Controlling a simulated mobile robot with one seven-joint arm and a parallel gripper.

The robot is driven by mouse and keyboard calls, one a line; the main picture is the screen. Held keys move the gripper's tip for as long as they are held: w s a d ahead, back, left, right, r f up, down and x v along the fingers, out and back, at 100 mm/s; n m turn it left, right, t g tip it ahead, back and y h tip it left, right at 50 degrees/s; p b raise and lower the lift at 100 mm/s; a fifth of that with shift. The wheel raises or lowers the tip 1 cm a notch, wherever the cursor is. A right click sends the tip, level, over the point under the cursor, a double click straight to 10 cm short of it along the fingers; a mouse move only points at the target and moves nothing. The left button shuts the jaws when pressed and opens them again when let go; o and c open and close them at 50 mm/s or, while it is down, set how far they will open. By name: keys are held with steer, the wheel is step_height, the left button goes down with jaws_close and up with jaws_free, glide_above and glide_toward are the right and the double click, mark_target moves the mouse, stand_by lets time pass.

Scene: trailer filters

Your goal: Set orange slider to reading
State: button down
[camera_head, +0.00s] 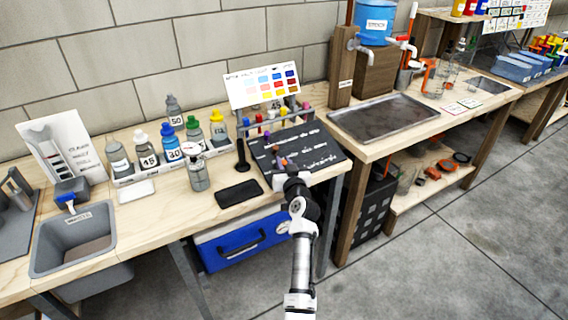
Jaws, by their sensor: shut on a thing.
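A dark board (325,150) with pale markings lies at the front right of the near bench. A small orange piece (284,162), which I take for the orange slider, shows on the board's left part beside a purple spot. My gripper (288,172) is at the board's front left edge, shut on this small piece. My wrist hides the lower part of the board and most of the grip. The slider's exact setting is too small to read. A white colour chart (262,86) with blue, yellow, orange and red patches stands behind the board.
A rack holds several coloured pens or vials (270,122) behind the board. A black tray (239,193) and a dark upright stand (242,156) are to its left. Several labelled bottles (171,148) and a grey sink (50,245) are further left. A metal tray (383,122) is on the right bench.

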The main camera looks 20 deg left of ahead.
mark_target(303, 163)
steer(key=shift+w, duration=0.1)
steer(key=shift+w+d+f+b, duration=0.15)
steer(key=shift+w+d+b, duration=0.1)
steer(key=shift+b, duration=0.3)
steer(key=w+d+b, duration=0.3)
steer(key=w+b, duration=0.1)
steer(key=b, duration=0.2)
steer(key=shift+d, duration=0.2)
steer(key=shift+w+d+r+b, duration=0.2)
steer(key=shift+w+d+b, duration=0.2)
steer(key=shift+b, duration=0.1)
steer(key=c, duration=1.4)
jaws_free()
steer(key=shift+o, duration=0.2)
steer(key=b+v, duration=0.2)
steer(key=v, duration=1.1)
steer(key=shift+s+d, duration=0.25)
steer(key=shift+s, duration=0.1)
